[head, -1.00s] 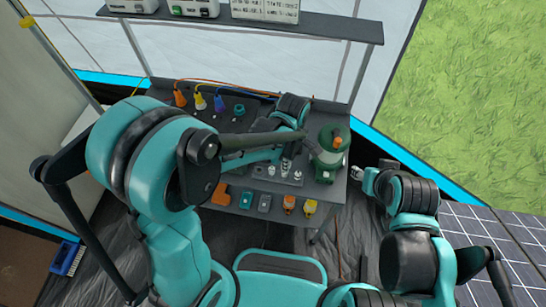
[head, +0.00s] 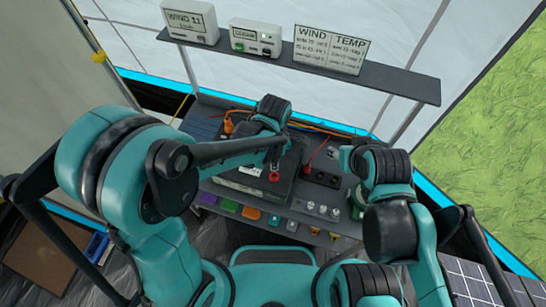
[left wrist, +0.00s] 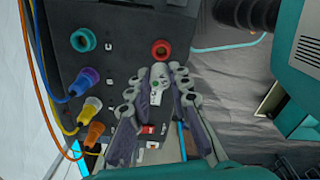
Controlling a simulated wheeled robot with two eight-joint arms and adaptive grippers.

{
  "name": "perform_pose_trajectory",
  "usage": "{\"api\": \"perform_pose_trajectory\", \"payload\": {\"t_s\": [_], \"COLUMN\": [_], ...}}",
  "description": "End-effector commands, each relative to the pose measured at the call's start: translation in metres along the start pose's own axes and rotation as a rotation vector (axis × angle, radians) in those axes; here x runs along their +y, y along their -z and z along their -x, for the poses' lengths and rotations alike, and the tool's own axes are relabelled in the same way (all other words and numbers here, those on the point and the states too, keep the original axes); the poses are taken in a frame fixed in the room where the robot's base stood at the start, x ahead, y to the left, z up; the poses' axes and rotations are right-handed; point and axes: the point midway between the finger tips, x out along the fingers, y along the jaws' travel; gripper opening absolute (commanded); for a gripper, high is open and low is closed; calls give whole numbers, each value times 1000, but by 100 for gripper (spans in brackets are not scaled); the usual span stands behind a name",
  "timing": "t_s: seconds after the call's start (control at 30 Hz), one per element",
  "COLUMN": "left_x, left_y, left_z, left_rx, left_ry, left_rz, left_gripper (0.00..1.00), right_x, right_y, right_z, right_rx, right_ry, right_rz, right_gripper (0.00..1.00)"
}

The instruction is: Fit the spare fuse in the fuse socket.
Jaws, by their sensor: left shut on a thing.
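My left gripper (head: 275,158) reaches over a black panel box (head: 240,180) on the table. A red ring with a dark centre (left wrist: 160,50), perhaps the fuse socket, lies just beyond the fingertips. It also shows in the head view (head: 274,176), right below the gripper. I cannot tell whether the held thing touches it. My right gripper (head: 346,157) is over the table's right part, too small to read.
A teal ring (left wrist: 82,41) and blue, yellow and orange plugs (left wrist: 90,133) with cables line the panel's left side. Several small coloured blocks (head: 251,213) and silver-topped pieces (head: 322,209) stand along the front. A shelf (head: 300,66) with displays hangs behind.

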Motion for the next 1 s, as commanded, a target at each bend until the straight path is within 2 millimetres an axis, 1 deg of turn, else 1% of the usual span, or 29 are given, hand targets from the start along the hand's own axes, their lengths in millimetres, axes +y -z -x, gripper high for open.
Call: {"api": "perform_pose_trajectory", "payload": {"t_s": [0.53, 0.67, 1.0], "left_x": [0, 0, 0], "left_y": [0, 0, 0], "left_z": [-40, -43, -42], "left_rx": [0, 0, 0], "left_ry": [0, 0, 0], "left_rz": [0, 0, 0], "left_gripper": [0, 0, 0], "right_x": [0, 0, 0], "right_y": [-17, -18, -18], "right_z": [-24, -26, -25], "right_rx": [0, 0, 0], "right_ry": [0, 0, 0], "right_rz": [0, 0, 0], "right_gripper": [43, 43, 43]}}
